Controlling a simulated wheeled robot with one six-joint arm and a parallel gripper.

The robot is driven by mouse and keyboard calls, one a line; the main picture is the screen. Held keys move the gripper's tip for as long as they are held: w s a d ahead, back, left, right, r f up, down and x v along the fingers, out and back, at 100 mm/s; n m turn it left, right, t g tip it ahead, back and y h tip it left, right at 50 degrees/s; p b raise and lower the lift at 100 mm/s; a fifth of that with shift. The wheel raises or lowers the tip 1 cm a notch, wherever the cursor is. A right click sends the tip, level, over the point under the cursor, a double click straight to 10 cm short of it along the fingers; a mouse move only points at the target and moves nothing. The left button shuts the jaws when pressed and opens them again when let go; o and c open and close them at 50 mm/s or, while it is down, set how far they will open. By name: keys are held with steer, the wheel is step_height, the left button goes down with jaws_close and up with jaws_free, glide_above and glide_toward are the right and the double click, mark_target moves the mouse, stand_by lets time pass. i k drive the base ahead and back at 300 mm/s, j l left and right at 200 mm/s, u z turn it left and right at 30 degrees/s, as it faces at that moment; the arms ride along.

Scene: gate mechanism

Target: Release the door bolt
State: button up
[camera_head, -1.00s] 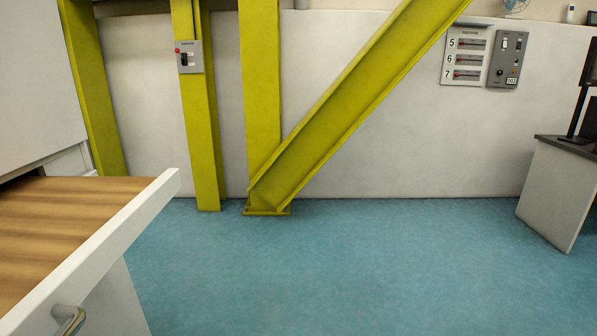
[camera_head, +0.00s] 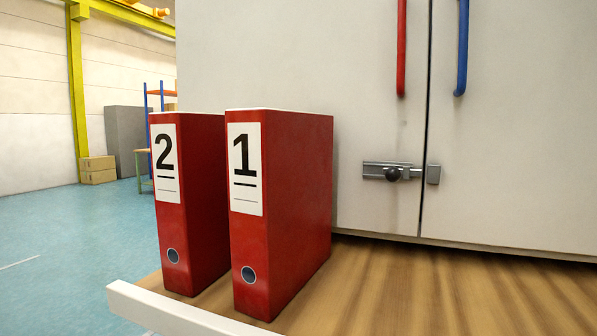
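The door bolt (camera_head: 391,172) is a grey metal slide bolt with a round black knob (camera_head: 394,174). It is mounted low on the left cabinet door (camera_head: 375,130), and a small metal keeper (camera_head: 433,174) sits on the right door (camera_head: 530,130) across the gap. The bar appears to reach toward the keeper; I cannot tell for certain whether it enters it. Both doors look closed. My gripper is not in view.
Red binder 1 (camera_head: 290,205) and red binder 2 (camera_head: 205,200) stand upright on the wooden shelf (camera_head: 400,290), left of the bolt. A red handle (camera_head: 401,50) and a blue handle (camera_head: 463,50) hang above. Shelf space before the bolt is clear.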

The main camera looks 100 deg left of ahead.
mark_target(393, 174)
steer(key=u, duration=2.8)
